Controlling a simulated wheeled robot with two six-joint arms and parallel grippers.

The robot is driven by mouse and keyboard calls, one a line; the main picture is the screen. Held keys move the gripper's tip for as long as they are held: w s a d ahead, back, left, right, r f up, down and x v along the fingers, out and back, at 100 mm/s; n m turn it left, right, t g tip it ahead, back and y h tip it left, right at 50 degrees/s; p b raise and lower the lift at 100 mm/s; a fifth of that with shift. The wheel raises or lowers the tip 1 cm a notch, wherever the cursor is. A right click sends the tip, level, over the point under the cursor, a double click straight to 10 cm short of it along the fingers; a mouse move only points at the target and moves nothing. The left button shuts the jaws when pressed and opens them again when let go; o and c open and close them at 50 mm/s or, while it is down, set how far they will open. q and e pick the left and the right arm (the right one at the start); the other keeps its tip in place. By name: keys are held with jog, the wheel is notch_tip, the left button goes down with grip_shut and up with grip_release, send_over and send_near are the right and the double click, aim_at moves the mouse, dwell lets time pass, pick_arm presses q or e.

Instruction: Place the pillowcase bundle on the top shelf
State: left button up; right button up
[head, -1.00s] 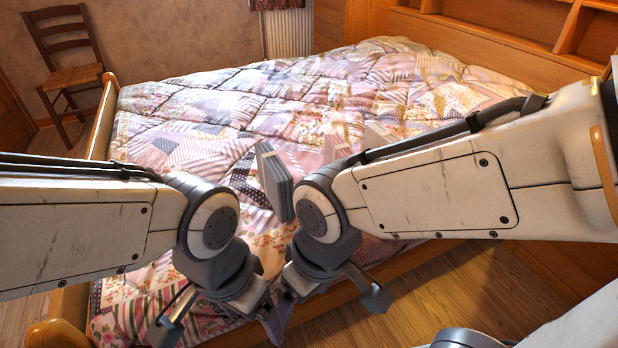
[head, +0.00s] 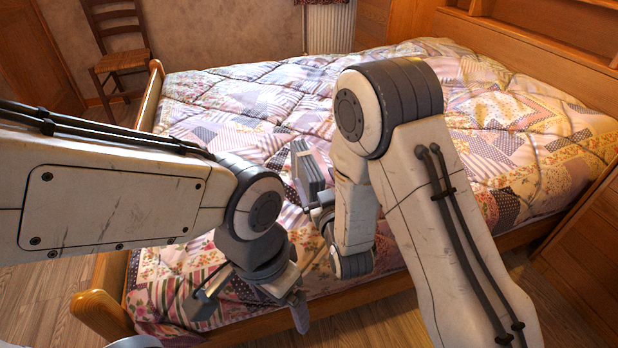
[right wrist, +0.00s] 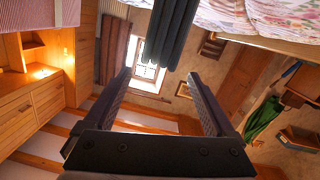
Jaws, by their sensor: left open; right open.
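The pillowcase bundle looks to be the grey, folded, upright stack (head: 307,172) on the bed's near part in the head view. It also shows as dark ribbed folds (right wrist: 172,32) at the top of the right wrist view. My right gripper (right wrist: 160,78) is open and empty, with the bundle just beyond its fingertips; I cannot tell if they touch. In the head view it is mostly hidden behind my right forearm. My left gripper (head: 252,308) is open and empty, low over the bed's near edge. I cannot tell which shelf is the top one.
The bed (head: 250,95) with a patchwork quilt fills the middle. Wooden headboard shelving (head: 560,25) is at upper right, a wooden cabinet (head: 590,240) at the right edge. A chair (head: 120,55) stands at the far left. Bare floor (head: 385,310) lies in front of the bed.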

aim_at(317, 190)
jog(key=f+b, duration=0.2)
jog(key=s+d+f+m+y+b, duration=0.1)
jog(key=shift+s+f, duration=0.1)
jog(key=shift+f, duration=0.25)
jog(key=shift+s+f+t+b, duration=0.1)
jog(key=shift+s+t+b, duration=0.1)
jog(key=shift+t+b, duration=0.2)
jog(key=b+x, duration=0.2)
jog(key=b, duration=0.5)
jog(key=shift+w+a, duration=0.1)
jog(key=shift+w, duration=0.15)
jog(key=shift+x, duration=1.1)
jog(key=x, duration=0.2)
jog(key=b+x, duration=0.1)
jog(key=r+b+x, duration=0.1)
jog(key=x, duration=0.1)
jog(key=shift+w, duration=0.3)
grip_shut()
